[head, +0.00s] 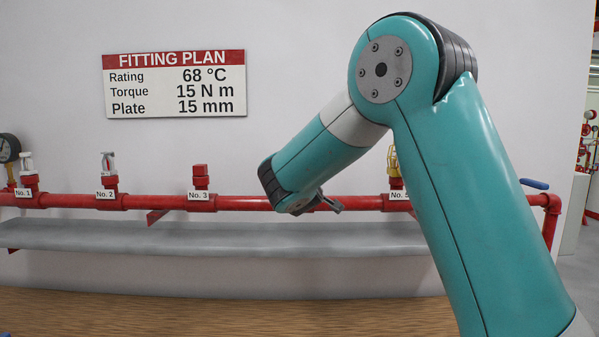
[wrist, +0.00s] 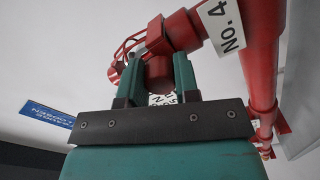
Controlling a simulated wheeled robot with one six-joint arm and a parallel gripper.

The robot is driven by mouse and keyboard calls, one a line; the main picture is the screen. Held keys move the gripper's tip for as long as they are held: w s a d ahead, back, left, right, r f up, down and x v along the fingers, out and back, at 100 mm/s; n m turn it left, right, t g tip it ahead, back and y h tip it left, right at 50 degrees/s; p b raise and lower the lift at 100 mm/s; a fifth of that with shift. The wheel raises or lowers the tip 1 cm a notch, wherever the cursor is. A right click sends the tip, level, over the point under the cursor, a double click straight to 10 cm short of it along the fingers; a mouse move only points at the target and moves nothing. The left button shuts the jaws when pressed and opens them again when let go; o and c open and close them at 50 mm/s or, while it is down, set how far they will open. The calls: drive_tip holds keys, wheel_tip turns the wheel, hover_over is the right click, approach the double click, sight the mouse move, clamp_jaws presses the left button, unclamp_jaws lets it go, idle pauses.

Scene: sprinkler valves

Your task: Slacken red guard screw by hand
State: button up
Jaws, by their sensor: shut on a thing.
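In the wrist view my gripper (wrist: 159,64) has its two teal fingers closed on either side of a red, rounded part, which I take to be the red guard screw (wrist: 158,74). The red wire guard (wrist: 125,48) and a red fitting (wrist: 181,31) sit just beyond the fingertips, beside the No. 4 tag (wrist: 229,27). In the head view my gripper (head: 328,203) is partly hidden at the end of my arm, in front of the red pipe between No. 3 and the far-right tag. The screw and guard are hidden there.
The red pipe (head: 240,203) carries tagged fittings No. 1 (head: 27,180), No. 2 (head: 109,181) and No. 3 (head: 200,181). A grey ledge (head: 180,238) runs below it. A fitting plan sign (head: 174,84) hangs above. My arm covers the right side.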

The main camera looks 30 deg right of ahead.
drive_tip(key=shift+n, duration=0.4)
drive_tip(key=o, duration=0.9)
drive_tip(key=b+v, duration=0.6)
drive_tip(key=v, duration=1.1)
drive_tip(key=shift+s+a, duration=0.15)
drive_tip(key=shift+s, duration=0.05)
